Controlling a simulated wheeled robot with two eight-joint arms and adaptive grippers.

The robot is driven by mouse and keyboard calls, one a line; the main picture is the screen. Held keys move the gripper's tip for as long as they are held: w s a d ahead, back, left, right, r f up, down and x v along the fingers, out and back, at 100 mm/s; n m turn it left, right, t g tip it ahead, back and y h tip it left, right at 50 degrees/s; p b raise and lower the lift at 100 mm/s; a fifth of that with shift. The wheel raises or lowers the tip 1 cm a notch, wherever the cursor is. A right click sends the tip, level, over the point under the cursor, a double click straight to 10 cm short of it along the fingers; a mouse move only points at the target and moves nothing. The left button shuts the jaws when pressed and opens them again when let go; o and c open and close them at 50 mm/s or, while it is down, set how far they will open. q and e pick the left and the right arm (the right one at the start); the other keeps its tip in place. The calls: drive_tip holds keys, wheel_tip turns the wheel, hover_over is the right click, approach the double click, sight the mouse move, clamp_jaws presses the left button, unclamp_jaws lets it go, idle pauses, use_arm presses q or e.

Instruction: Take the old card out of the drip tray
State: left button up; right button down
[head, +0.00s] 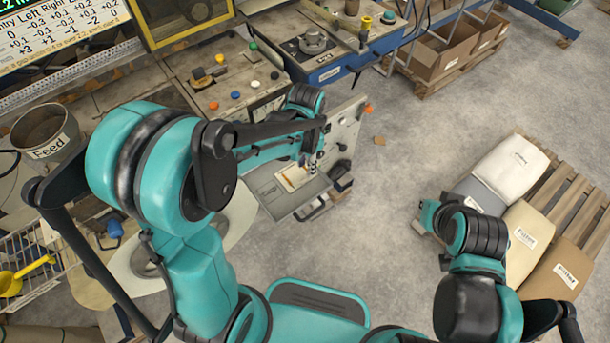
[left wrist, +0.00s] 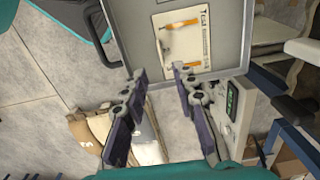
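The drip tray (head: 282,205) is a shallow grey tray at the front of the machine in the head view. It fills the upper middle of the left wrist view (left wrist: 243,58). The old card (head: 291,178) lies flat in it, a cream sheet with orange marks and dark print. The card also shows in the left wrist view (left wrist: 190,46). My left gripper (head: 312,167) is over the tray, beside the card. In the left wrist view its two fingers (left wrist: 160,72) are apart, with nothing between them, near the card's lower edge.
The machine's upright panel (head: 345,132) stands just right of the tray. A workbench with coloured knobs (head: 235,95) lies behind. Sacks on a pallet (head: 510,165) are at the right. The floor between is mostly clear.

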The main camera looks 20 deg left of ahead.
sight(302, 181)
use_arm(q)
wheel_tip(302, 181, down, 2)
drive_tip(key=shift+s+a+f+b, duration=0.1)
drive_tip(key=shift+f+b, duration=0.05)
drive_tip(key=shift+b, duration=0.3)
drive_tip(key=f, duration=0.1)
drive_tip(key=f+b, duration=0.1)
drive_tip(key=f, duration=0.1)
drive_tip(key=f+b, duration=0.1)
drive_tip(key=shift+s+a+f, duration=0.15)
drive_tip(key=shift+s+a, duration=0.25)
drive_tip(key=shift+f+b, duration=0.35)
drive_tip(key=shift+f, duration=0.1)
drive_tip(key=shift+r, duration=0.1)
drive_tip(key=shift+c, duration=0.5)
clamp_jaws()
